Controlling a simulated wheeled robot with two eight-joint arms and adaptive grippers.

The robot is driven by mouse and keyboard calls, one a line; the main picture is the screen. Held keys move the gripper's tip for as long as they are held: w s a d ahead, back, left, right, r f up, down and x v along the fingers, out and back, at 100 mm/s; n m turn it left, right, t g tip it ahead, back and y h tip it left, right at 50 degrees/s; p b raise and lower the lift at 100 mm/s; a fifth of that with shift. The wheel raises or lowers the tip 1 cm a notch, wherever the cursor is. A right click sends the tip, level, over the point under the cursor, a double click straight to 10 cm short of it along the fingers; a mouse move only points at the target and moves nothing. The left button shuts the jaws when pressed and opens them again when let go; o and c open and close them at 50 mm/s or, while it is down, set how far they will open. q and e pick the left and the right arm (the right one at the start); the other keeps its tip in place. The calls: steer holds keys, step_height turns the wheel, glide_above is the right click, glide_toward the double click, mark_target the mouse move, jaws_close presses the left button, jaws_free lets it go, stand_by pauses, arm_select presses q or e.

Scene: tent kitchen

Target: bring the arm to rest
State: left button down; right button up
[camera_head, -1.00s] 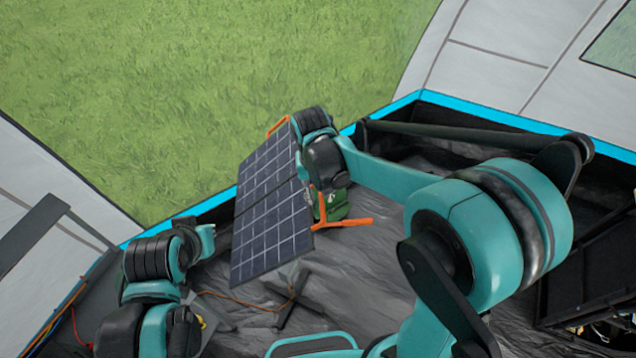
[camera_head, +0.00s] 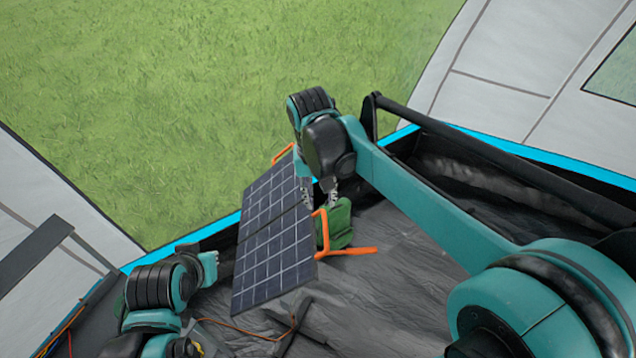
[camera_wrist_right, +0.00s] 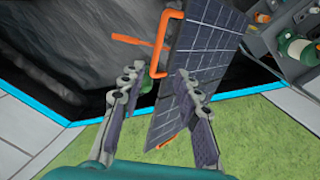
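My right gripper (camera_head: 319,200) hangs over the upper right side of the folding solar panel (camera_head: 272,245) in the head view. In the right wrist view, the right gripper (camera_wrist_right: 158,80) has its two fingers spread apart with nothing clasped between them. The dark panel (camera_wrist_right: 185,55) stands beyond and partly behind the right-hand finger. My right arm stretches in from the lower right. My left arm is folded at the lower left of the head view; its gripper's fingers do not show clearly.
The panel has orange legs (camera_head: 345,251). A green bag or container (camera_head: 338,224) stands close to it, below the right gripper. A dark bar (camera_head: 490,160) runs beside the right arm. Grey tent floor (camera_head: 385,290) is clear to the right, and grass lies beyond the blue-edged tent rim.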

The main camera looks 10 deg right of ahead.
steer(key=s+d+f+t, duration=0.4)
steer(key=s+d+t, duration=0.3)
steer(key=s+d, duration=0.4)
step_height(320, 180, down, 28)
steer(key=b, duration=2.9)
steer(key=shift+a+r+n+y, duration=0.2)
steer(key=shift+n+y, duration=0.1)
steer(key=shift+y, duration=0.1)
